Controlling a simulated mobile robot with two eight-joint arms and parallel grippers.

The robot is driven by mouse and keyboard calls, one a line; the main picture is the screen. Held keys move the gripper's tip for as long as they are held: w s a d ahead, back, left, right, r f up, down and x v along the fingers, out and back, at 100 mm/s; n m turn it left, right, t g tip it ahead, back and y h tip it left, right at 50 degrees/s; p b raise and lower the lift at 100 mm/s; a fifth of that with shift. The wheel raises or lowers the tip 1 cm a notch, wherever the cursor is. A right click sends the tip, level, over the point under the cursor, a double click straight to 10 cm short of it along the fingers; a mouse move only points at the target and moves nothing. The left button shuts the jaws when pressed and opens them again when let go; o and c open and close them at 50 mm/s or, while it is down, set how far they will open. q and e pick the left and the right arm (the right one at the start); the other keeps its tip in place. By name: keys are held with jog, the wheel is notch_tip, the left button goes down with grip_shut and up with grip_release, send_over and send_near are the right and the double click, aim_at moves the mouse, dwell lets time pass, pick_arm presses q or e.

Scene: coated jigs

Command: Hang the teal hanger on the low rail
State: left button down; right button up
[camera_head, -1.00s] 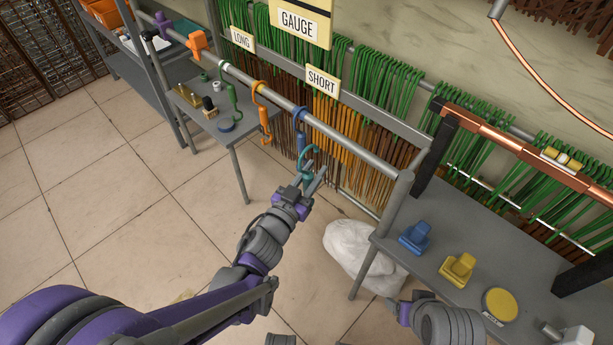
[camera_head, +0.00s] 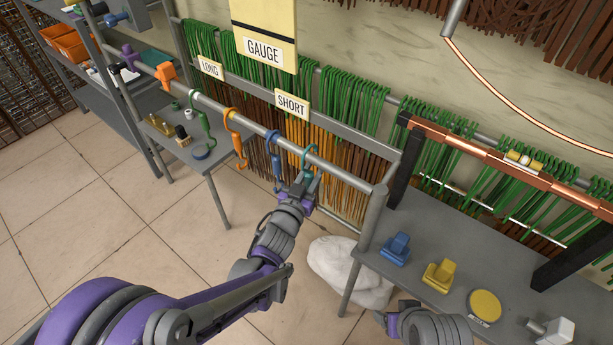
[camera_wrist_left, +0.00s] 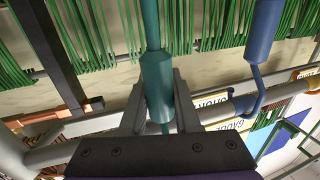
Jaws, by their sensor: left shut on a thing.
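The teal hanger (camera_head: 309,154) is held upright in my left gripper (camera_head: 303,184). In the left wrist view, the jaws (camera_wrist_left: 158,108) are closed on its thick teal grip (camera_wrist_left: 157,80). In the head view its hook overlaps the grey low rail (camera_head: 343,173), near the rail's right end. I cannot tell whether the hook is over the rail or only in front of it. A blue hanger (camera_head: 276,160) hangs just left of it; it also shows in the left wrist view (camera_wrist_left: 262,35). My right gripper (camera_head: 385,320) is at the bottom edge, its jaws unclear.
An orange hanger (camera_head: 233,130) and a green hanger (camera_head: 203,125) hang farther left on the rail. A post (camera_head: 372,218) ends the rail at right, beside a grey table (camera_head: 440,245) with blue and yellow pieces. A white sack (camera_head: 345,270) lies on the floor below.

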pick_arm(q)
jog(key=shift+w+d+f+b, duration=0.2)
jog(key=shift+f+b, duration=0.1)
jog(key=shift+f, duration=0.2)
jog(key=shift+w+d+f+b, duration=0.1)
jog(key=shift+w+f+b, duration=0.15)
jog(key=shift+f+b, duration=0.15)
jog(key=shift+w+d+f+b, duration=0.15)
jog(key=shift+w+f+b, duration=0.1)
jog(key=shift+f, duration=0.3)
jog(key=c, duration=0.6)
grip_release()
jog(key=shift+o, duration=0.2)
